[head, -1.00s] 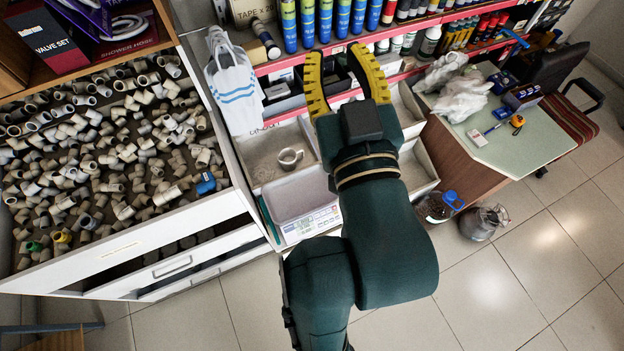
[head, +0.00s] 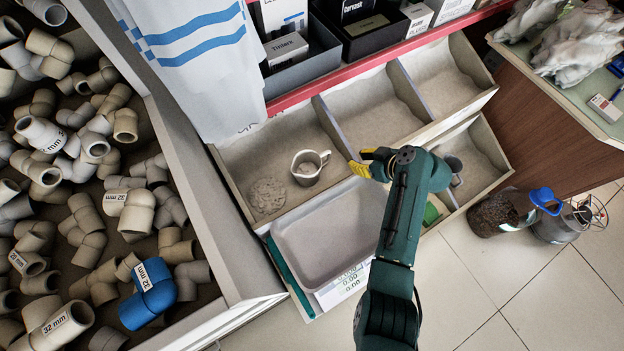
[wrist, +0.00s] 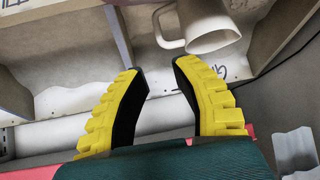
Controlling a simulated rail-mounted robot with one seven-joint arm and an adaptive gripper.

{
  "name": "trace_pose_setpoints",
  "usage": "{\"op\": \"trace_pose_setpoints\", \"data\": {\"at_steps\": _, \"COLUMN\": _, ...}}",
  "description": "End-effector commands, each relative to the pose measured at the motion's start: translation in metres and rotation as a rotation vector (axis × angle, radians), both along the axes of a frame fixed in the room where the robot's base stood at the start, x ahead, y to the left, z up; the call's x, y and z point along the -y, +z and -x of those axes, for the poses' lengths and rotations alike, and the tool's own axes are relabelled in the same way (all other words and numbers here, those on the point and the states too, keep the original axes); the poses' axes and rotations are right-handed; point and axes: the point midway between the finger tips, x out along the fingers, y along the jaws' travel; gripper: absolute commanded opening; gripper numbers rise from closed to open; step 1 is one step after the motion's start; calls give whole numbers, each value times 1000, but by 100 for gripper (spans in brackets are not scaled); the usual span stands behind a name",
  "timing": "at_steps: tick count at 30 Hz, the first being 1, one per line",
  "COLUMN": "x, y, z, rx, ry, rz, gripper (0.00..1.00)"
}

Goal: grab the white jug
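The white jug (head: 307,168) stands in a grey shelf compartment, just left of my gripper in the head view. Its handle points right, toward my gripper. In the wrist view the jug (wrist: 209,27) shows at the top, with its handle on the left and its lower part cut off by the frame edge. My gripper (head: 362,164) is beside the jug and apart from it; one yellow finger shows in the head view. In the wrist view my gripper (wrist: 157,75) has both yellow fingers spread, with nothing between them.
A grey scale tray (head: 328,236) sits in front of the jug compartment. Grey dividers (head: 332,122) separate the compartments. A drawer of pipe fittings (head: 70,190) lies further left. A blue-topped bottle (head: 500,212) stands on the floor.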

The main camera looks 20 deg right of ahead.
Motion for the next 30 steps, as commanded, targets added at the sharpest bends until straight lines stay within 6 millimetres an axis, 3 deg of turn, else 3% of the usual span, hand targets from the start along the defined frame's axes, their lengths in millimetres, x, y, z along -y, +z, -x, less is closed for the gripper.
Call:
{"op": "trace_pose_setpoints", "data": {"at_steps": 5, "x": -6, "y": -26, "z": -7, "rx": -5, "ry": 11, "rz": -12, "gripper": 28}}
{"op": "trace_pose_setpoints", "data": {"at_steps": 15, "x": -33, "y": -85, "z": -55, "rx": -5, "ry": 11, "rz": -9, "gripper": 28}}
{"op": "trace_pose_setpoints", "data": {"at_steps": 22, "x": -41, "y": -97, "z": -68, "rx": -5, "ry": 8, "rz": -10, "gripper": 28}}
{"op": "trace_pose_setpoints", "data": {"at_steps": 30, "x": -50, "y": -130, "z": -89, "rx": -5, "ry": 9, "rz": -9, "gripper": 28}}
